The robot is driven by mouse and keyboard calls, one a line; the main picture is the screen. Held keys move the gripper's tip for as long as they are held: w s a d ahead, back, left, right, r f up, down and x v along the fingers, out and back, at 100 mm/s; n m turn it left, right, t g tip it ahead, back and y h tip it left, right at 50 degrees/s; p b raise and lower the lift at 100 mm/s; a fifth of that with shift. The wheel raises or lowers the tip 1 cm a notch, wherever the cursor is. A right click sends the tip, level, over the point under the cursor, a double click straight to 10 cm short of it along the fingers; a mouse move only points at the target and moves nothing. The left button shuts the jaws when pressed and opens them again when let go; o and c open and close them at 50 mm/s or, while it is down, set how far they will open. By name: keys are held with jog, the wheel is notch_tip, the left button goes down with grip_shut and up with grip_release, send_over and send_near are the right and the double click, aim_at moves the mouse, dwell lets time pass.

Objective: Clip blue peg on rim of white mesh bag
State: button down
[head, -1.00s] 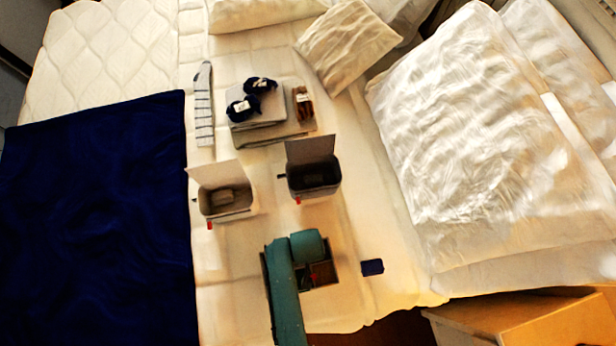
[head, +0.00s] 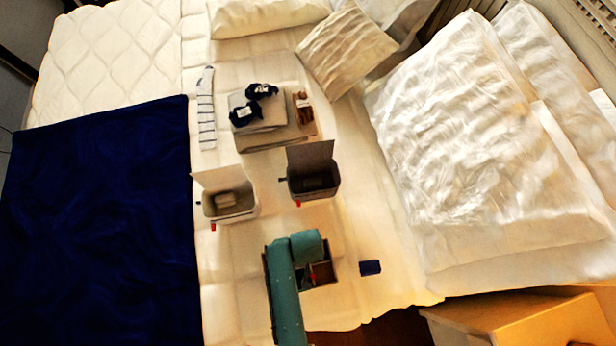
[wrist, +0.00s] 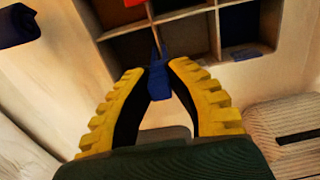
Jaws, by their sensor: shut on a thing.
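My gripper (wrist: 157,80) has yellow ridged fingers, shut on a small blue peg (wrist: 160,75) in the wrist view. The peg points away from me, over or in front of a divided wooden box (wrist: 190,8); I cannot tell whether it touches the box. The head view shows the box (head: 328,283) at lower middle, partly covered by my teal arm, which hides the gripper and peg. The white mesh bag seems to be the open white container (head: 232,214) left of centre, with a raised flap and a grey item inside. My gripper is apart from it, nearer the front.
A dark open container (head: 318,191) stands right of the white one. A navy roll (head: 370,267) lies right of the box. Folded grey cloth (head: 262,138) with navy bundles lies behind.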

jog(key=shift+r, duration=0.15)
notch_tip(320, 180, up, 4)
jog(key=p, duration=0.4)
jog(key=shift+f, duration=0.3)
jog(key=shift+s, duration=0.1)
